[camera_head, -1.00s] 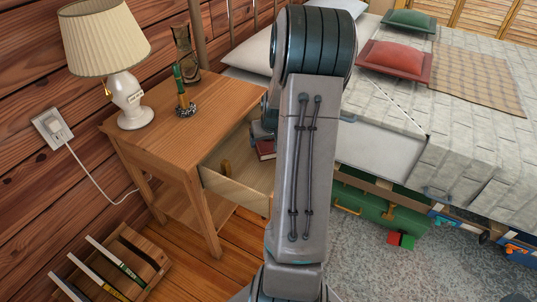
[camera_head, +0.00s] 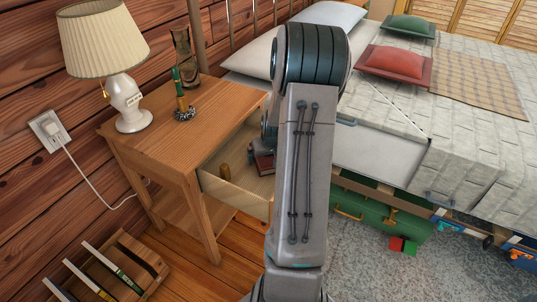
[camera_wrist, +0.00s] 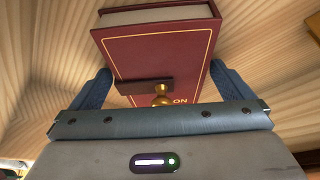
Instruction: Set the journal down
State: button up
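The journal is a dark red book with a gold border line and gold letters, partly hidden. In the wrist view the journal (camera_wrist: 160,50) sits between the two blue fingers of my gripper (camera_wrist: 162,85), which touch or nearly touch its side edges. A dark strip and a brass knob lie across its cover. In the head view the journal (camera_head: 264,163) is a small red patch inside the open drawer (camera_head: 240,195) of the nightstand, beside my arm. My gripper (camera_head: 254,150) is mostly hidden there. Whether the journal touches the drawer floor is hidden.
The bed (camera_head: 450,120) is close on the right. A wooden rack (camera_head: 125,265) stands on the floor.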

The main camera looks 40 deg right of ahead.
jog(key=shift+r, duration=0.1)
jog(key=shift+s+r, duration=0.1)
jog(key=shift+r, duration=0.25)
jog(key=p+v, duration=0.4)
jog(key=v, duration=0.7)
jog(key=s+a+r+n+g+y, duration=0.1)
jog(key=s+a+r, duration=0.15)
jog(key=a, duration=0.55)
jog(key=s+a+r+n, duration=0.1)
jog(key=a+r+n, duration=0.15)
jog(key=a, duration=0.55)
jog(key=s+a+r+n+g, duration=0.1)
jog(key=s+a+r, duration=0.3)
jog(key=s+a, duration=0.7)
jog(key=shift+s+a+r+g+y, duration=0.3)
jog(key=shift+a+g+y, duration=0.1)
jog(key=shift+a, duration=0.2)
